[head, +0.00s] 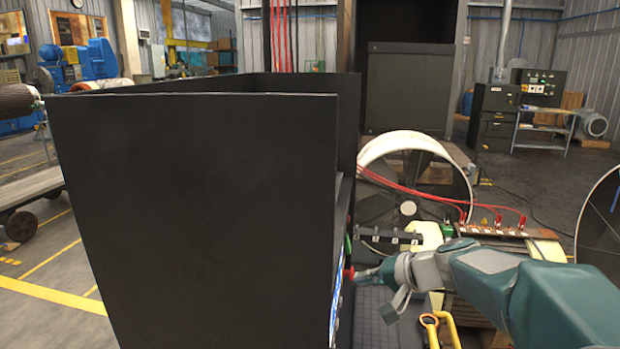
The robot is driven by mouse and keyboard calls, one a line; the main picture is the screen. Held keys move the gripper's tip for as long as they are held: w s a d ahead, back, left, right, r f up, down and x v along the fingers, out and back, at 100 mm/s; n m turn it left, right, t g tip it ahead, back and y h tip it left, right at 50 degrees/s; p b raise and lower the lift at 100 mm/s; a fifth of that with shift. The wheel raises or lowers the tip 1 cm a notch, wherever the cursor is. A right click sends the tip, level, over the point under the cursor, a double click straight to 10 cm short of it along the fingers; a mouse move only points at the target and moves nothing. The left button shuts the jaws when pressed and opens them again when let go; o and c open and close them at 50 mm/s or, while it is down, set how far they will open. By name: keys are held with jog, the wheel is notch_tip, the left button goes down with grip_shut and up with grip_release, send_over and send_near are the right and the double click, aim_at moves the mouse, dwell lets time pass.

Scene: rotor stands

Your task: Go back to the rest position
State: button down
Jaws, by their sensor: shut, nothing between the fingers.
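My arm (480,275) reaches in from the lower right toward the side of a large black cabinet (195,210). My gripper (368,273) is at the arm's far end, small and seen from the side. It is shut and empty. Its tip is close to a red knob (348,273) on the cabinet's right-hand face; I cannot tell if they touch. That face is seen at a steep angle, so most of its controls are hidden. A green part (348,245) shows just above the knob.
Red cables (420,192) run from the cabinet to a terminal board (495,231) behind my arm. A large white ring (408,140) stands behind. A yellow handle (440,328) is below my arm. Open floor (45,290) with yellow lines lies at left.

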jog(key=s+d+f+n+h, duration=0.1)
jog(key=s+h, duration=0.3)
jog(key=s, duration=0.9)
jog(key=s+d+f+n+g+h, duration=0.1)
jog(key=s+h, duration=0.4)
jog(key=s, duration=0.8)
jog(key=d+f+n, duration=0.1)
jog(key=d+n, duration=0.1)
jog(key=shift+d+g, duration=0.3)
